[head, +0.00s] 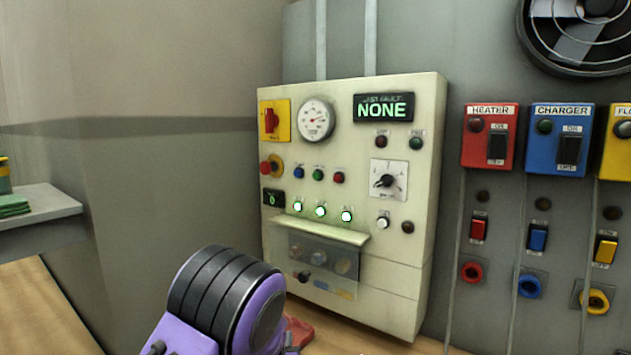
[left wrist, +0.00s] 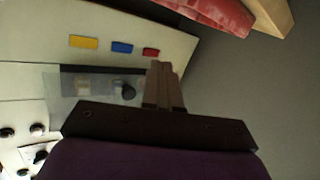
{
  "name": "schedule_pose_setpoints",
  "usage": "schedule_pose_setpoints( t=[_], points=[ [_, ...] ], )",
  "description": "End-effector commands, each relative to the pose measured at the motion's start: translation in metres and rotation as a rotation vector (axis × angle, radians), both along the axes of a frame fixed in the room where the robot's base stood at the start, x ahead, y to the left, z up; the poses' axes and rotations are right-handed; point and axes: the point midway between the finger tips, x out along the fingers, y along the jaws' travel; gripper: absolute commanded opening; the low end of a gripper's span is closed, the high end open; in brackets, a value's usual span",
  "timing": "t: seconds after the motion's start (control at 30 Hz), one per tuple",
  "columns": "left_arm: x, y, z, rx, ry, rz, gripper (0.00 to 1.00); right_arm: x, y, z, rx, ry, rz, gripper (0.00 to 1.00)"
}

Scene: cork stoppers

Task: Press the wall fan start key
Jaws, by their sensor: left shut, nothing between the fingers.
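A cream control panel (head: 350,245) stands against the wall, with gauges, knobs, small coloured buttons and three lit round buttons (head: 320,211). No label that I can read marks a fan start key. A wall fan (head: 585,30) is at the top right. A see-through cover (head: 325,262) hangs under a ledge low on the panel, with dark knobs behind it; it also shows in the left wrist view (left wrist: 65,85). My left gripper (left wrist: 160,68) is shut and empty, its fingertips in front of the panel near the cover. In the head view its fingers are hidden behind my purple wrist.
Red (head: 490,138) and blue (head: 559,140) switch boxes, with a yellow one at the edge, are right of the panel. A red object (head: 298,332) lies below the panel. A grey shelf (head: 38,218) is at the left.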

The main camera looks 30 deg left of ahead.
Motion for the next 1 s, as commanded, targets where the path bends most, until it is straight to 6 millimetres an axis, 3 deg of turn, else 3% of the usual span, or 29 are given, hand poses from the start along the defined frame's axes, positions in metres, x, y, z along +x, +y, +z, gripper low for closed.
schedule_pose_setpoints(
  t=[0.03,0.3,0.4,0.5,0.6,0.7,1.0],
  points=[
    [0.014,0.004,0.041,0.029,-0.066,-0.001,0.0,0.0,0.0,0.012,0.0,0.0,0.0,1.0],
    [0.055,0.025,0.223,0.221,-0.389,0.01,0.0,0.0,0.0,0.036,0.0,0.0,0.0,1.0],
    [0.059,0.03,0.282,0.296,-0.492,0.024,0.0,0.0,0.0,0.041,0.0,0.0,0.0,1.0],
    [0.059,0.032,0.325,0.366,-0.57,0.036,0.0,0.0,0.0,0.044,0.0,0.0,0.0,1.0],
    [0.058,0.033,0.349,0.42,-0.615,0.049,0.0,0.0,0.0,0.045,0.0,0.0,0.0,1.0],
    [0.057,0.033,0.359,0.456,-0.634,0.06,0.0,0.0,0.0,0.044,0.0,0.0,0.0,1.0],
    [0.057,0.032,0.359,0.464,-0.633,0.063,0.0,0.0,0.0,0.044,0.0,0.0,0.0,1.0]
  ],
)
